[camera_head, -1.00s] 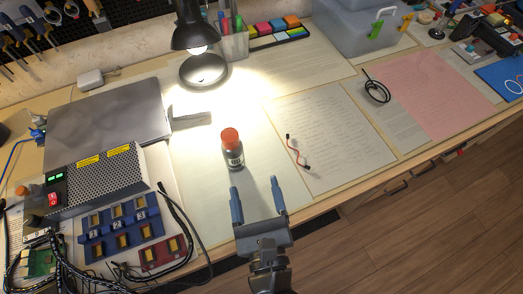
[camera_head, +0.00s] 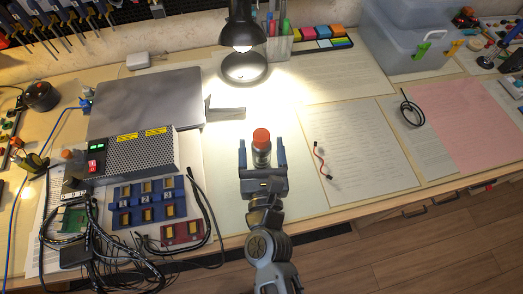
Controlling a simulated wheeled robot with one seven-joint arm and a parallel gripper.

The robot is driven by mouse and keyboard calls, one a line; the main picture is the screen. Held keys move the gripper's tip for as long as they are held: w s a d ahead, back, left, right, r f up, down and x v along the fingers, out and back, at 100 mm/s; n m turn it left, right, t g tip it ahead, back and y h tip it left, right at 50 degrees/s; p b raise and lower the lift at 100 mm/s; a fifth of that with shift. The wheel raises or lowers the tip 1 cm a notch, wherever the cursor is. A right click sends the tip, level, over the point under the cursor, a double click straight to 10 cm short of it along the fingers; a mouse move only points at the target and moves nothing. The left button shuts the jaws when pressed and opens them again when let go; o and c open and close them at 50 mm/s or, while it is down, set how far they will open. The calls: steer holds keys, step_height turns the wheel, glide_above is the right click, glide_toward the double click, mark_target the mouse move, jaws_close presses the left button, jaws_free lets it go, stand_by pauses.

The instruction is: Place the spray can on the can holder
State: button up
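The spray can (camera_head: 261,150) has an orange-red cap and a dark body and stands upright on the lit paper under the lamp. My gripper (camera_head: 261,146) is at the can with one blue finger on its left and one on its right. The fingers are spread wide, and a gap shows between each finger and the can. The lower part of the can is partly hidden by my gripper. I cannot make out a can holder in this view.
A black desk lamp (camera_head: 243,32) stands behind the can, with a pen holder (camera_head: 279,46) beside it. A closed laptop (camera_head: 147,104), a power supply (camera_head: 130,155) and cables lie to the left. Papers (camera_head: 360,145) and a red-black wire (camera_head: 321,160) lie right. A tool pegboard (camera_head: 120,8) is at the back.

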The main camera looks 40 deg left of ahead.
steer(key=c, duration=1.1)
steer(key=shift+c, duration=0.8)
steer(key=shift+r, duration=0.15)
